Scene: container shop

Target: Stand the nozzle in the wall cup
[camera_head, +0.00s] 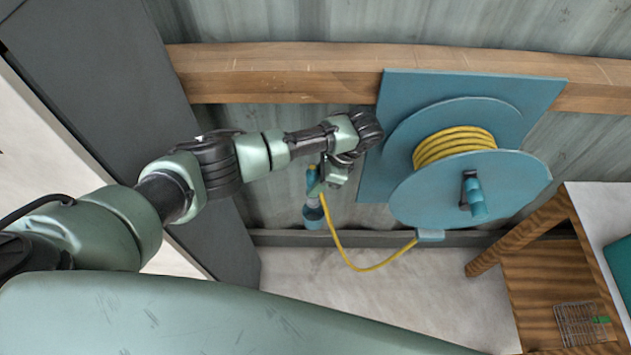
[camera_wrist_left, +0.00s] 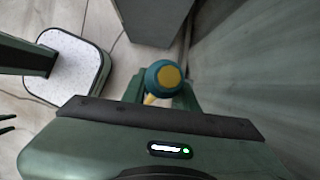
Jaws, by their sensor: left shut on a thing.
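My left gripper (camera_head: 320,187) is shut on the nozzle (camera_head: 311,181), a teal piece with a yellow end, in front of the grey wall. In the left wrist view the nozzle's round teal head with a yellow centre (camera_wrist_left: 167,77) shows between the fingers (camera_wrist_left: 163,97). A wider blue-teal part sits directly below the nozzle in the head view; I cannot tell whether it is the nozzle's lower end or the wall cup. The yellow hose (camera_head: 352,264) hangs from near the gripper in a loop to the reel. My right gripper is not in view.
The blue hose reel (camera_head: 412,205) with a crank handle (camera_head: 475,198) is mounted on the wall, close right of my left wrist. A wooden beam (camera_head: 270,62) crosses the wall. A wooden table (camera_head: 529,235) stands at the right, with a wire rack (camera_head: 577,325) low down.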

